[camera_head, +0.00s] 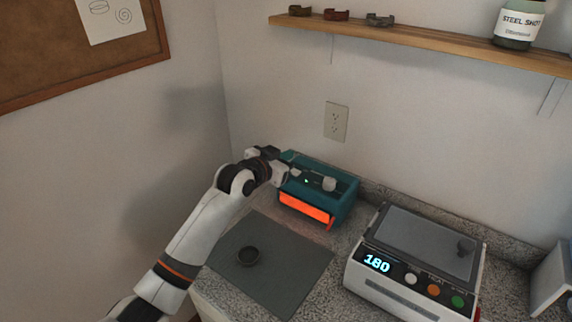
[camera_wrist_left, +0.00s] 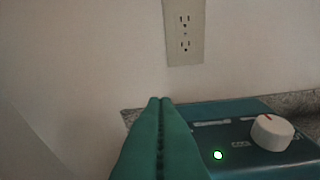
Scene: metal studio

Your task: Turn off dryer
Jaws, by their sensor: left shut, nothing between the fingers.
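A teal box (camera_head: 345,208) with a glowing orange front stands at the back of the counter; I cannot tell whether it or the white machine is the dryer. Its top carries a pale knob (camera_head: 329,184), seen in the left wrist view (camera_wrist_left: 272,132) with a red mark, and a lit green light (camera_wrist_left: 218,155). A white machine (camera_head: 410,262) with a lit "180" display has white, orange and green buttons. My left gripper (camera_head: 290,172) is over the left part of the teal box, left of the knob. Its fingers (camera_wrist_left: 160,105) are shut and empty. My right gripper is not in view.
A wall outlet (camera_head: 336,121) is above the box. A wooden shelf (camera_head: 420,38) holds small items and a labelled jar (camera_head: 518,25).

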